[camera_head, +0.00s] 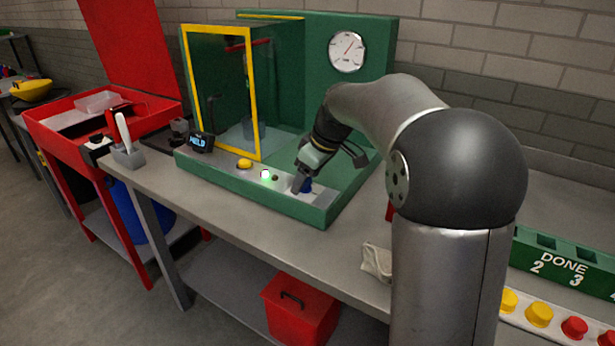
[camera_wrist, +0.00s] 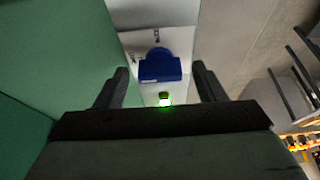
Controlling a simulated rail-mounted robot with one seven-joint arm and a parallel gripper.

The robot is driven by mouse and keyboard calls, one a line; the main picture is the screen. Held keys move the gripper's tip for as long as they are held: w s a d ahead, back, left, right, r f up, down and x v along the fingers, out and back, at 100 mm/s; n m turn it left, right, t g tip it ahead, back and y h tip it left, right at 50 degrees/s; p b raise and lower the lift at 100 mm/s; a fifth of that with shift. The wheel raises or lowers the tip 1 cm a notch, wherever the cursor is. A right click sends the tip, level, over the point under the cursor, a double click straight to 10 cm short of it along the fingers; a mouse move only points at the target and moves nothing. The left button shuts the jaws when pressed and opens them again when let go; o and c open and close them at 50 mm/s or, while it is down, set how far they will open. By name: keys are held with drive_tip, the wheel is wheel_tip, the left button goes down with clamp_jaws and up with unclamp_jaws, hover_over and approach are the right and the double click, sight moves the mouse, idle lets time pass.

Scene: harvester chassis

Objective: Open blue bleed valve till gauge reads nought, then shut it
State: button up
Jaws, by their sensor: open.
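The blue bleed valve (camera_head: 307,186) sits on a pale plate at the front right of the green rig base. My gripper (camera_head: 299,184) is at the valve, pointing down. In the wrist view the blue valve knob (camera_wrist: 160,66) lies between the two open fingers of my gripper (camera_wrist: 160,85), with a gap on each side. The round white gauge (camera_head: 347,51) is on the green back panel. Its needle is too small to read surely, but seems to point up and right.
A lit green lamp (camera_head: 265,174) and a yellow button (camera_head: 244,163) are on the base left of the valve. A yellow-framed clear guard (camera_head: 250,95) stands behind them. A small display (camera_head: 201,141) reads "HELD". A green DONE rack (camera_head: 565,262) is at right.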

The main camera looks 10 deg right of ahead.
drive_tip(key=shift+c, duration=0.3)
drive_tip(key=c, duration=0.9)
drive_tip(key=shift+m, duration=0.4)
drive_tip(key=m+h, duration=0.1)
drive_tip(key=m, duration=0.1)
drive_tip(key=shift+s+a+m+t, duration=0.1)
drive_tip(key=shift+a+m+t, duration=0.05)
drive_tip(key=shift+m+t, duration=0.25)
drive_tip(key=m+h, duration=0.1)
drive_tip(key=m, duration=0.3)
drive_tip(key=shift+a+t+h, duration=0.15)
drive_tip(key=shift+t+h, duration=0.15)
drive_tip(key=shift+h, duration=0.1)
drive_tip(key=m+h, duration=0.1)
drive_tip(key=m, duration=0.4)
drive_tip(key=shift+a+h+p, duration=0.1)
drive_tip(key=shift+h+p, duration=0.2)
drive_tip(key=shift+h, duration=0.1)
drive_tip(key=shift+m+g+h, duration=0.4)
drive_tip(key=shift+m+h, duration=0.2)
drive_tip(key=shift+m, duration=0.9)
